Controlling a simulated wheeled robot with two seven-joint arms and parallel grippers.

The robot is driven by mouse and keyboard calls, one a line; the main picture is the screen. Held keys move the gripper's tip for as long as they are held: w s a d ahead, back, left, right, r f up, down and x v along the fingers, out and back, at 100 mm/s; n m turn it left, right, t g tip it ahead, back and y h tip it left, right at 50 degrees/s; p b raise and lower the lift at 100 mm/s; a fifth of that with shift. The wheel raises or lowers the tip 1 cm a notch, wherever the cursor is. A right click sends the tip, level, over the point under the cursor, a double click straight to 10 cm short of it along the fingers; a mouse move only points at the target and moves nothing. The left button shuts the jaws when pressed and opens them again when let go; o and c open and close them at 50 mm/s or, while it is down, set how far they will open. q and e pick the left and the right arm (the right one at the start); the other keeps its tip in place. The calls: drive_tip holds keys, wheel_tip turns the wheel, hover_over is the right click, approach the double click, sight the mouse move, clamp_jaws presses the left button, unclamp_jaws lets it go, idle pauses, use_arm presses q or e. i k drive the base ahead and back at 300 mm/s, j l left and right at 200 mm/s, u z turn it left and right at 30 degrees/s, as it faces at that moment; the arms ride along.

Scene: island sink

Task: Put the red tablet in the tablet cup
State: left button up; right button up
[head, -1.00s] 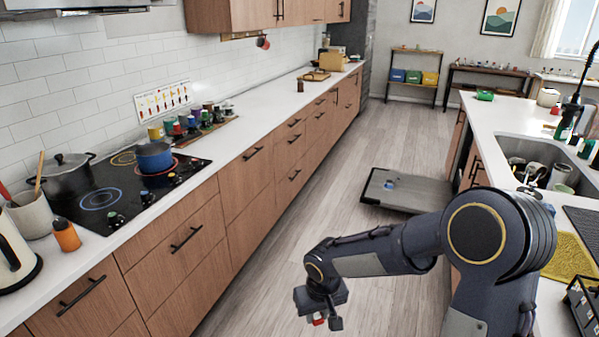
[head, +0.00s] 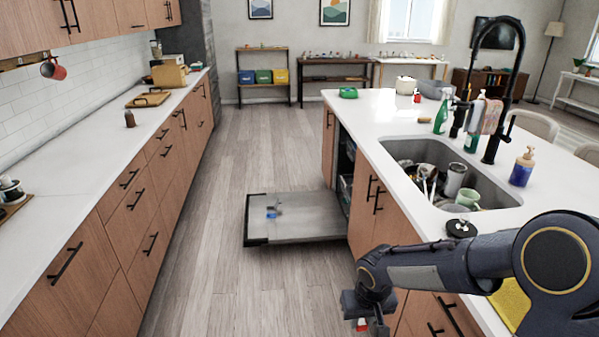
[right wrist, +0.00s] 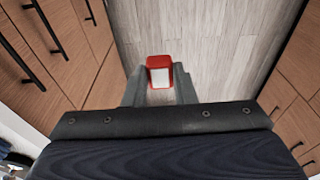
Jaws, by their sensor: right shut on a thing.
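My right gripper (head: 364,318) is shut on the red tablet (head: 361,325), which hangs above the floor at the bottom of the head view. In the right wrist view the tablet (right wrist: 160,61), red with a white face, sits between the two fingers of the gripper (right wrist: 159,82). The dishwasher door (head: 310,229) is folded down flat beyond the gripper. A small blue piece (head: 271,213) is on its inner face near the left end; it is too small to tell whether this is the tablet cup. My left gripper is not in view.
The island counter (head: 390,113) stands on the right, with a sink (head: 493,193) full of dishes and a soap bottle (head: 522,167). A long counter (head: 75,162) runs along the left. Clear wood floor (head: 220,150) lies between them.

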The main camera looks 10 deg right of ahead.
sight(294, 217)
drive_tip(key=i, duration=0.75)
drive_tip(key=i+j+z, duration=0.1)
drive_tip(key=i, duration=0.6)
drive_tip(key=i+j, duration=0.1)
drive_tip(key=i, duration=0.65)
drive_tip(key=i+j+z, duration=0.35)
drive_tip(key=z, duration=0.15)
drive_tip(key=i+j+z, duration=0.65)
drive_tip(key=j+z, duration=0.35)
drive_tip(key=i+j+z, duration=0.2)
drive_tip(key=j, duration=0.4)
drive_tip(key=j+z, duration=0.2)
drive_tip(key=j, duration=0.4)
